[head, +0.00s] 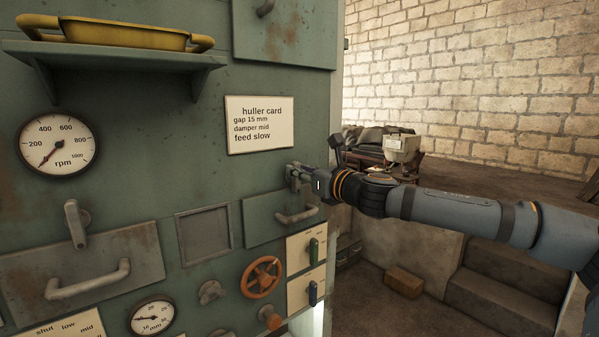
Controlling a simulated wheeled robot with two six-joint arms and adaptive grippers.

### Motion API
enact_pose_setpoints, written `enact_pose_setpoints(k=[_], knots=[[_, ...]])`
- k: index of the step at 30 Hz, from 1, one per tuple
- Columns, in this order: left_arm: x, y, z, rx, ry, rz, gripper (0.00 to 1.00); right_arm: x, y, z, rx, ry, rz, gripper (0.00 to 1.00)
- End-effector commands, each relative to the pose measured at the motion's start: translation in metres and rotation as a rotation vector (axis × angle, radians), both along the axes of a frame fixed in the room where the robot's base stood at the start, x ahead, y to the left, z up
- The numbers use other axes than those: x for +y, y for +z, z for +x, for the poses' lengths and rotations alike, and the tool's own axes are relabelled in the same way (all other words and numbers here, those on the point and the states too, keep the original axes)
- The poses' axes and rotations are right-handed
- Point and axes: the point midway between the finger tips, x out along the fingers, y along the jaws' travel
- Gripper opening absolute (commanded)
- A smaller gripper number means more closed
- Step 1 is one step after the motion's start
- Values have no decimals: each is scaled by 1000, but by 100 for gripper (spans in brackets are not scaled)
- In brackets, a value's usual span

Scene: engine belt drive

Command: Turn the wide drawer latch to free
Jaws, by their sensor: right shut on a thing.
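The wide drawer (120,258) is at the lower left of the green machine, with a grey bar handle (88,279). Its grey latch (75,224) sits at the drawer's top edge, its lever hanging down over the drawer front. A smaller drawer (262,228) with its own bar handle (297,216) is further right. My right gripper (303,178) is at the latch (292,172) above this smaller drawer and is shut on it; the fingers partly hide that latch. My right gripper is well to the right of the wide drawer's latch. My left gripper is not in view.
A yellow tray (122,34) rests on a shelf (115,58) at the upper left. An rpm gauge (57,143), a card (260,124), an orange handwheel (261,278) and levers (314,252) are on the panel. A brown block (404,282) lies on the floor at right.

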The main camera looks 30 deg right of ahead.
Motion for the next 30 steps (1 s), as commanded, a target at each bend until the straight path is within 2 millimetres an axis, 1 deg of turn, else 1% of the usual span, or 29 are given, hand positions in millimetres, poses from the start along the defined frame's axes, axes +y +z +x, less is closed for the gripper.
enact_pose_setpoints(k=[3, 8, 14, 30], knots=[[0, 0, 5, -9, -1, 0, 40, 0, -1, 0, 1, 0, 4, 0], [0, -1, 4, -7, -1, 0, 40, 0, -1, 0, 3, 1, 32, 0], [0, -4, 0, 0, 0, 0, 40, -2, -2, 0, 13, 1, 136, 0], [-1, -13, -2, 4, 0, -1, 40, -11, -6, 1, 51, 2, 632, 0]])
